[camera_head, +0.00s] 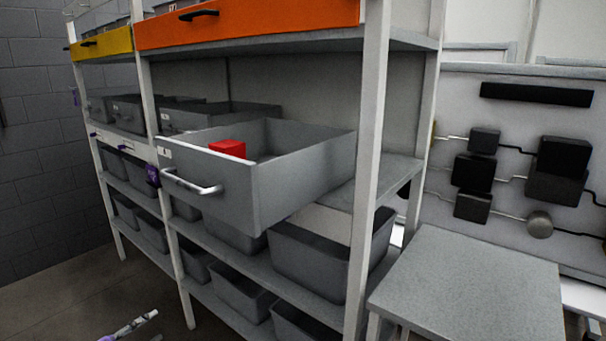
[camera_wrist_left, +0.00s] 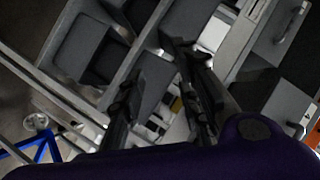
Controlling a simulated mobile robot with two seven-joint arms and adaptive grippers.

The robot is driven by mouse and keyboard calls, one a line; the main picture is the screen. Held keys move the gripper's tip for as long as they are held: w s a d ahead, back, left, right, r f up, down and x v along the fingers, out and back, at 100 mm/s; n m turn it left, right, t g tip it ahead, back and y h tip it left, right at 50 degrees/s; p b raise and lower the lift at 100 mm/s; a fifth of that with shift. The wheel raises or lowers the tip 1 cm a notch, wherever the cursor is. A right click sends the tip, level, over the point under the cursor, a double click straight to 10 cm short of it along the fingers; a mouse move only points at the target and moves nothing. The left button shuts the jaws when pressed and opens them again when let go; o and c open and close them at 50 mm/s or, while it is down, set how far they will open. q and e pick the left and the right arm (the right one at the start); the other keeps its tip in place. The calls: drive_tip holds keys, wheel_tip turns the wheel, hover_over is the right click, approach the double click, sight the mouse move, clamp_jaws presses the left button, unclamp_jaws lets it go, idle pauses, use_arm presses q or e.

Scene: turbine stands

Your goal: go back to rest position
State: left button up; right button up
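My left gripper (camera_wrist_left: 155,65) shows in the left wrist view, with two dark fingers apart and nothing between them. It points toward shelves with grey bins. In the head view a small white and purple piece (camera_head: 130,326) shows at the bottom left edge; I cannot tell whether it is part of my left arm. The gripper is clear of the pulled-out drawer. My right gripper is in neither view.
A grey drawer (camera_head: 290,185) stands pulled out of the shelf unit, with a red block (camera_head: 228,148) inside. Grey bins (camera_head: 315,252) fill the lower shelves. An orange drawer front (camera_head: 250,24) is above. A grey table (camera_head: 470,290) stands at right; floor (camera_head: 60,290) is open at lower left.

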use_arm(q)
drive_tip(key=s+d+f+n+g+y, duration=0.1)
drive_tip(key=s+d+f+n, duration=0.2)
drive_tip(key=s+f, duration=0.4)
drive_tip(key=s+d+f+n+g+y, duration=0.1)
drive_tip(key=s+d+f+n, duration=0.3)
drive_tip(key=f, duration=0.5)
drive_tip(key=s+d+f+n+g, duration=0.1)
drive_tip(key=s+d+f, duration=0.3)
drive_tip(key=s, duration=0.5)
drive_tip(key=s+d+f+n+g, duration=0.2)
drive_tip(key=s+d+f+n, duration=0.2)
drive_tip(key=s, duration=0.5)
wheel_tip(320, 180, down, 2)
drive_tip(key=shift+d+f+y, duration=0.1)
drive_tip(key=shift+d+y, duration=0.2)
drive_tip(key=shift+d, duration=0.35)
drive_tip(key=shift+s, duration=0.1)
